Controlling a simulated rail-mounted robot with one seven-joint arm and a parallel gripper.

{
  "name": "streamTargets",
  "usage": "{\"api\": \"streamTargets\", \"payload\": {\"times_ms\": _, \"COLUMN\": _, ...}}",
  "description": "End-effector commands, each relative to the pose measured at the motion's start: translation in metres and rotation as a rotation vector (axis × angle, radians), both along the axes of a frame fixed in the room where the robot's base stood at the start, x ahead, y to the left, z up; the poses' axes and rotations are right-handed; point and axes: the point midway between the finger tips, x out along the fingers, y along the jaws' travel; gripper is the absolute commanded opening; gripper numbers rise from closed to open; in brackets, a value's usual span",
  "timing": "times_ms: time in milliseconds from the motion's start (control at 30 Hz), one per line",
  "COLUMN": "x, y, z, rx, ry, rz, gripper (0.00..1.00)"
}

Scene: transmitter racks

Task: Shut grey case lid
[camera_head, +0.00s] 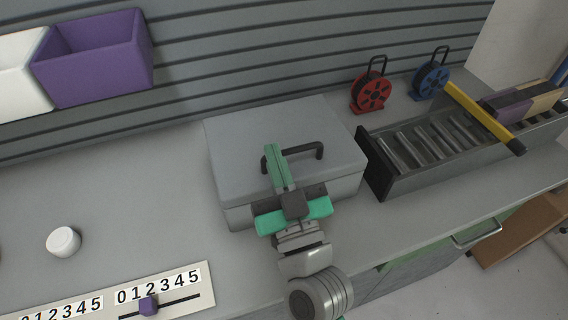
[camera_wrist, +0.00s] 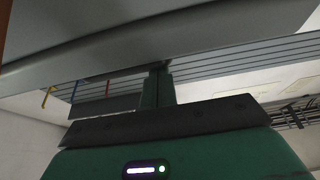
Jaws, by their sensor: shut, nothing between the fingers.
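The grey case (camera_head: 240,150) stands on the bench in the middle of the head view. Its lid lies down flat, or nearly flat, over the body. Any small gap at the front is partly hidden by my gripper, so I cannot tell if it is fully shut. A dark handle (camera_head: 306,151) shows on the lid. My gripper (camera_head: 277,152) is shut and empty, its green fingers over the lid beside the handle. In the wrist view my fingertips (camera_wrist: 158,70) reach close to a broad grey surface across the top; contact is unclear.
A metal roller rack (camera_head: 430,150) with a yellow bar (camera_head: 484,115) stands right of the case. Red (camera_head: 370,92) and blue (camera_head: 431,79) reels stand behind. A purple bin (camera_head: 95,60) hangs at upper left. A white cup (camera_head: 64,241) and numbered slider panel (camera_head: 150,300) lie left, with bench free between.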

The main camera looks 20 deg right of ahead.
Motion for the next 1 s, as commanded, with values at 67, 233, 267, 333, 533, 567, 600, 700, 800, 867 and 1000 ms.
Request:
{"api": "streamTargets", "payload": {"times_ms": 67, "x": 0.000, "y": 0.001, "z": -0.007, "rx": 0.000, "ry": 0.006, "rz": 0.002, "gripper": 0.00}}
{"api": "streamTargets", "payload": {"times_ms": 233, "x": 0.001, "y": 0.002, "z": -0.008, "rx": 0.001, "ry": 0.011, "rz": 0.004, "gripper": 0.00}}
{"api": "streamTargets", "payload": {"times_ms": 267, "x": 0.001, "y": 0.002, "z": -0.009, "rx": 0.001, "ry": 0.011, "rz": 0.004, "gripper": 0.00}}
{"api": "streamTargets", "payload": {"times_ms": 333, "x": 0.001, "y": 0.002, "z": -0.009, "rx": 0.001, "ry": 0.014, "rz": 0.005, "gripper": 0.00}}
{"api": "streamTargets", "payload": {"times_ms": 533, "x": 0.001, "y": 0.002, "z": -0.012, "rx": 0.002, "ry": 0.019, "rz": 0.006, "gripper": 0.00}}
{"api": "streamTargets", "payload": {"times_ms": 567, "x": 0.001, "y": 0.002, "z": -0.012, "rx": 0.002, "ry": 0.020, "rz": 0.006, "gripper": 0.00}}
{"api": "streamTargets", "payload": {"times_ms": 600, "x": 0.002, "y": 0.002, "z": -0.012, "rx": 0.002, "ry": 0.020, "rz": 0.006, "gripper": 0.00}}
{"api": "streamTargets", "payload": {"times_ms": 700, "x": 0.003, "y": 0.002, "z": -0.001, "rx": 0.000, "ry": 0.019, "rz": 0.006, "gripper": 0.00}}
{"api": "streamTargets", "payload": {"times_ms": 800, "x": 0.006, "y": 0.003, "z": 0.025, "rx": 0.000, "ry": 0.012, "rz": 0.006, "gripper": 0.00}}
{"api": "streamTargets", "payload": {"times_ms": 867, "x": 0.008, "y": 0.003, "z": 0.046, "rx": -0.001, "ry": 0.004, "rz": 0.007, "gripper": 0.00}}
{"api": "streamTargets", "payload": {"times_ms": 1000, "x": -0.028, "y": 0.004, "z": 0.013, "rx": 0.002, "ry": 0.005, "rz": 0.004, "gripper": 0.00}}
